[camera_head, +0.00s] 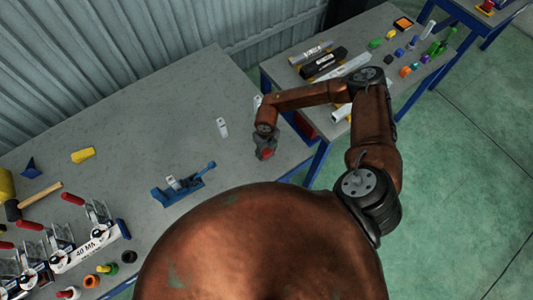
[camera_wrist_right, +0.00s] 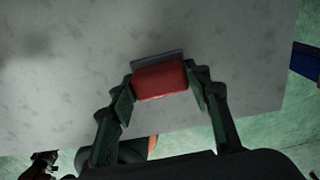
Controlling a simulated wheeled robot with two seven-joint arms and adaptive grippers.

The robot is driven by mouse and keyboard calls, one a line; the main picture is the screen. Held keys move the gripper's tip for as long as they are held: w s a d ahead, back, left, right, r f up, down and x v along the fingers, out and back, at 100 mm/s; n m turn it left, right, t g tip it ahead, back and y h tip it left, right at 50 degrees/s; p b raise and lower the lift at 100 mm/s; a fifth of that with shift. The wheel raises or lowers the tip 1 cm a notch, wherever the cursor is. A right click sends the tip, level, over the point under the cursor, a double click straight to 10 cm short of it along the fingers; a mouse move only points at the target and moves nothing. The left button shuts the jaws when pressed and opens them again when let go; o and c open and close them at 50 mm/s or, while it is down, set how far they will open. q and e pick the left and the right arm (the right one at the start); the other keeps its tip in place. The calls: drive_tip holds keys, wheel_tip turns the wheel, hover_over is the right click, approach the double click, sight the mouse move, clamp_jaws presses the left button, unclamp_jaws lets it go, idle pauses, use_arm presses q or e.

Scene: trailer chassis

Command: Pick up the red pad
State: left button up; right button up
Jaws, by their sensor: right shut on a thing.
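The red pad (camera_wrist_right: 160,82) is a small red block with a grey strip along its far edge. In the right wrist view it sits between the two fingers of my right gripper (camera_wrist_right: 161,86), which is shut on it. The grey table top lies behind it. In the head view my right gripper (camera_head: 265,152) is above the right part of the near table, with a bit of red showing at its tip. Whether the pad touches the table is hard to tell. My left gripper is not in view.
On the grey table (camera_head: 130,130) stand a blue fixture (camera_head: 183,185), a white bracket (camera_head: 222,127), a yellow piece (camera_head: 83,155), a hammer (camera_head: 40,195) and several toggle clamps (camera_head: 62,240). A second table (camera_head: 375,75) at the back right carries several small coloured parts.

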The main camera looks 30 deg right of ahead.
drive_tip(key=shift+c, duration=1.2)
drive_tip(key=shift+r, duration=0.6)
use_arm(q)
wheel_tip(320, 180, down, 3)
drive_tip(key=b, duration=0.3)
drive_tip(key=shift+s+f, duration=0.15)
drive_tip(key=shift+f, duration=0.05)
use_arm(e)
drive_tip(key=s+a+r, duration=0.6)
drive_tip(key=s+r, duration=0.5)
drive_tip(key=s, duration=0.1)
drive_tip(key=shift+s+a+r, duration=0.15)
drive_tip(key=shift+a+r, duration=0.25)
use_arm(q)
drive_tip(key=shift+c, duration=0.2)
